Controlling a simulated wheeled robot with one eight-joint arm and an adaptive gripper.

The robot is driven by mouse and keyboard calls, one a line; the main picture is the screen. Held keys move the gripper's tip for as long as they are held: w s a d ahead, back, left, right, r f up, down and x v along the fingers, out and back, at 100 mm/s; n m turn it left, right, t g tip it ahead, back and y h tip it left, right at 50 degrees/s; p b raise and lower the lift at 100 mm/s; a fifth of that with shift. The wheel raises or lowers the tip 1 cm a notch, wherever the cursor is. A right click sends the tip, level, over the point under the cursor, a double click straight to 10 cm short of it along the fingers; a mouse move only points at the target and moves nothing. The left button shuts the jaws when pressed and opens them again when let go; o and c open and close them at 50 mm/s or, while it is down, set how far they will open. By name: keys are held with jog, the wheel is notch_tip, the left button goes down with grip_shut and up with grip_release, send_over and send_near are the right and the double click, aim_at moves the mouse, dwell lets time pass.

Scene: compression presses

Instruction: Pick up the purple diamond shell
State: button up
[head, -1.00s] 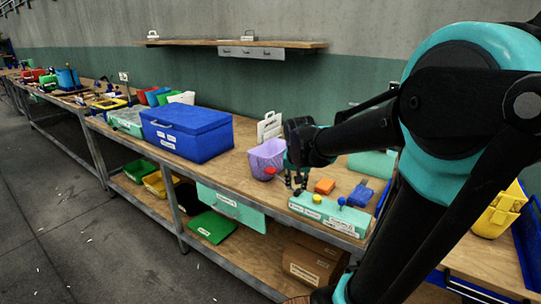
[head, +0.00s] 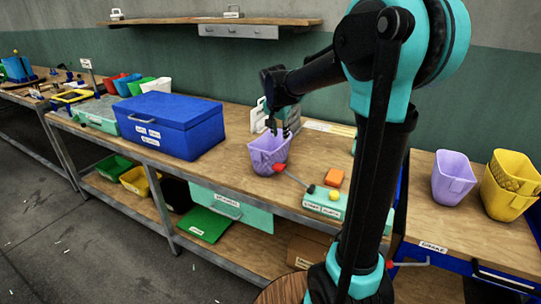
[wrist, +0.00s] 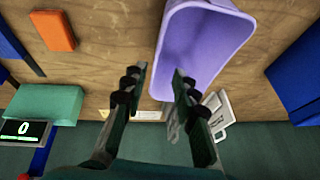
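A purple shell (head: 268,155) with a diamond-like pattern on its side stands upright on the workbench. My gripper (head: 283,130) is at its back right rim, its fingers pointing down. In the wrist view the shell (wrist: 210,40) opens towards the camera and looks empty. The fingers of my gripper (wrist: 157,76) are spread apart with nothing held between them. The left fingertip appears outside the shell's left wall and the right one appears over its opening. I cannot tell whether either touches it. Another purple shell (head: 453,180), apparently smoother, stands on the right table.
A big blue box (head: 170,125) stands left of the shell. A teal press-like device (head: 325,203) with a red-tipped lever and an orange block (head: 333,178) are to the right. A white card-like object (head: 258,115) stands behind. Yellow shells (head: 507,188) sit on the right table.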

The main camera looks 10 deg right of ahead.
send_over(283, 155)
jog(key=s+a, duration=0.1)
jog(key=s, duration=0.1)
notch_tip(283, 155, down, 7)
jog(key=shift+a+r, duration=0.1)
jog(key=shift+r, duration=0.05)
jog(key=x, duration=0.4)
jog(key=shift+d, duration=0.25)
jog(key=shift+w+d+f, duration=0.1)
jog(key=shift+w+f, duration=0.1)
jog(key=shift+f, duration=0.3)
jog(key=shift+f, duration=0.25)
grip_shut()
